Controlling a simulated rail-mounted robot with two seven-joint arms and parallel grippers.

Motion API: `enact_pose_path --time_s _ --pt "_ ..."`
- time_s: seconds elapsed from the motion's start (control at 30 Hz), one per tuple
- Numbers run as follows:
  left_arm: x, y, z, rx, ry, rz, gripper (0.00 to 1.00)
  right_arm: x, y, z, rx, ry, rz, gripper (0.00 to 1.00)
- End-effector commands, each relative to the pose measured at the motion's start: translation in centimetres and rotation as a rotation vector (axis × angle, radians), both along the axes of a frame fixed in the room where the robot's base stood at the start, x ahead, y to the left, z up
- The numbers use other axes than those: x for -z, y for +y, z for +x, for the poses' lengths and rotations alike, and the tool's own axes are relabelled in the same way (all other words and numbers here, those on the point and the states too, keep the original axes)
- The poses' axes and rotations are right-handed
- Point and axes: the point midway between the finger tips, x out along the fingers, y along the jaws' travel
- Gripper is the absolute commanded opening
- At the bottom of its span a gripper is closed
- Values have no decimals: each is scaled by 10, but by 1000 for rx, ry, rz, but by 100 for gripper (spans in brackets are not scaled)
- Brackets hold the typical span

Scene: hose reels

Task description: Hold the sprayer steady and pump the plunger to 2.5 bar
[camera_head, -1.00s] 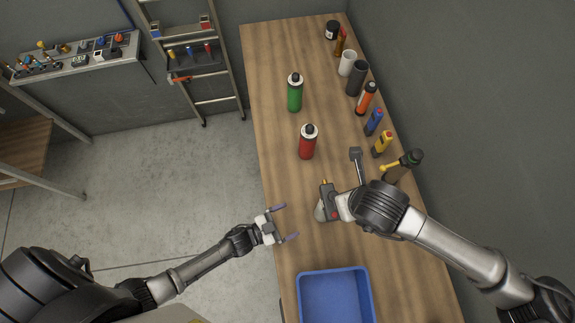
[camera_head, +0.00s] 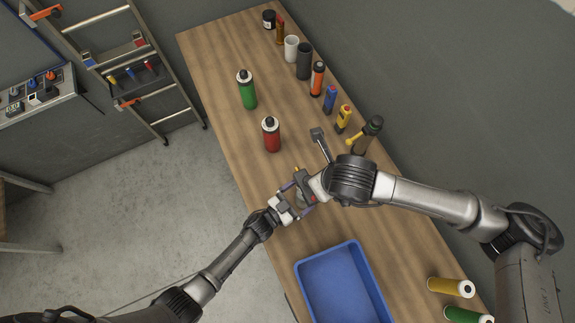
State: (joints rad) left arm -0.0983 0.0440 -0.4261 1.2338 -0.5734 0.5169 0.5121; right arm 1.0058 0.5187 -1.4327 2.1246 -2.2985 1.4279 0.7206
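The likely sprayer is a small pale body (camera_head: 301,198) low between my two grippers near the middle of the table; most of it is hidden. My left gripper (camera_head: 299,198) reaches in from the left with its purple fingers wide apart, one on either side of that body. Whether they touch it is unclear. My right gripper (camera_head: 306,186), dark with a red dot, is above and just right of the same spot. Its fingers are largely hidden, so I cannot tell what it grips. The plunger and any gauge cannot be made out.
A red bottle (camera_head: 271,134) and a green bottle (camera_head: 246,90) stand behind. A dark bottle with a yellow nozzle (camera_head: 368,135) stands near the right edge among several containers. A blue tray (camera_head: 305,284) is in front. A grey tool (camera_head: 318,136) lies behind my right gripper.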

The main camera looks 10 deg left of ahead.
Motion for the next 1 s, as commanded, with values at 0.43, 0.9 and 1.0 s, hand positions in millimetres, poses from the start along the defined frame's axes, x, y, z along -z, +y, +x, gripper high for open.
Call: enact_pose_path --time_s 0.43,0.9,1.0 --pt "0 -17 21 -1 0 1 94 0 0 0 0 0 0 43" --pt "0 -17 21 -1 0 1 74 0 0 0 0 0 0 43" --pt "0 -17 21 -1 0 1 65 0 0 0 0 0 0 43"
